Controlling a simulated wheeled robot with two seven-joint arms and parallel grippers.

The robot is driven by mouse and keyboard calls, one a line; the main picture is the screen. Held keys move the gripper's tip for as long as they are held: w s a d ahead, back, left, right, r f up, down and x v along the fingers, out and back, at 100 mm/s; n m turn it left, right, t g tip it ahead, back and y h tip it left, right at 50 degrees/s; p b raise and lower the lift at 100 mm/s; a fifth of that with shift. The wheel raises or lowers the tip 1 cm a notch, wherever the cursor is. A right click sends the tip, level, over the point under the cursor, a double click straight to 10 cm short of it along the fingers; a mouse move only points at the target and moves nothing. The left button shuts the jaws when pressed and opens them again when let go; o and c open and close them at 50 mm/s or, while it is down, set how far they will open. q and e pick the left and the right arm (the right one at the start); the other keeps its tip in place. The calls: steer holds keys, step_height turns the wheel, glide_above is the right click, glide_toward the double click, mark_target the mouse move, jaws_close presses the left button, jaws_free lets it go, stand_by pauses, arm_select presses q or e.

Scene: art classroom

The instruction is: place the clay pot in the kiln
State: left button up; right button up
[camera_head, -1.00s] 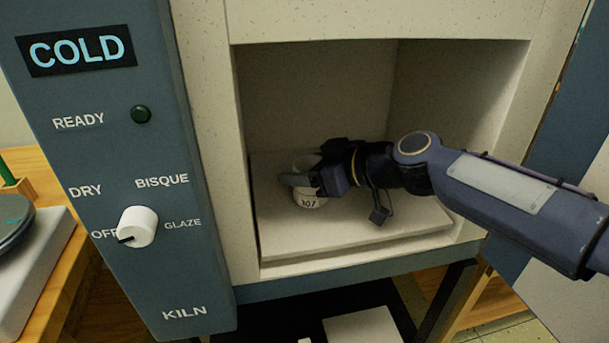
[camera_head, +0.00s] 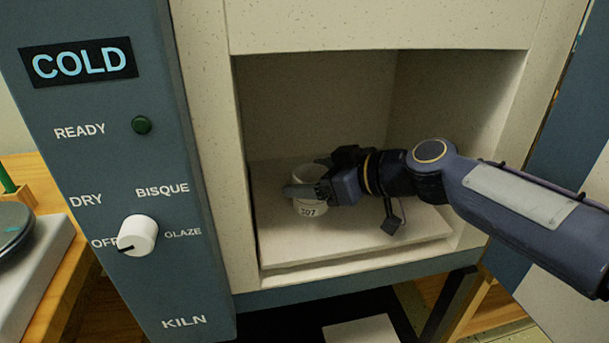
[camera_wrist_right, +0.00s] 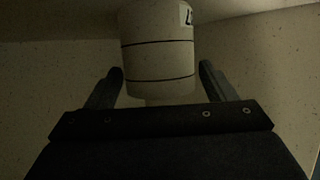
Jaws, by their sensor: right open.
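The clay pot (camera_head: 309,208) is pale, with the number 307 on its side. It stands upright on the shelf inside the open kiln (camera_head: 350,265). My right gripper (camera_head: 306,188) reaches in from the right and is open, its fingers around the pot in the head view. In the right wrist view the pot (camera_wrist_right: 157,50), with two dark lines around it, shows between and beyond the two spread fingers (camera_wrist_right: 160,88), with a gap on each side. The gripper hides part of the pot in the head view. My left gripper is not in view.
The kiln's control panel (camera_head: 125,280) stands left of the opening, reading COLD, with its knob (camera_head: 137,236) at OFF. The kiln door (camera_head: 570,130) is open at the right. The shelf (camera_head: 350,248) has free room around the pot.

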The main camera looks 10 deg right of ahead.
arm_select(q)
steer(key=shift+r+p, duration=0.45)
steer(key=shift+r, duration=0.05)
arm_select(e)
steer(key=v, duration=1)
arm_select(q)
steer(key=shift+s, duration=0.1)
arm_select(e)
steer(key=shift+s, duration=0.1)
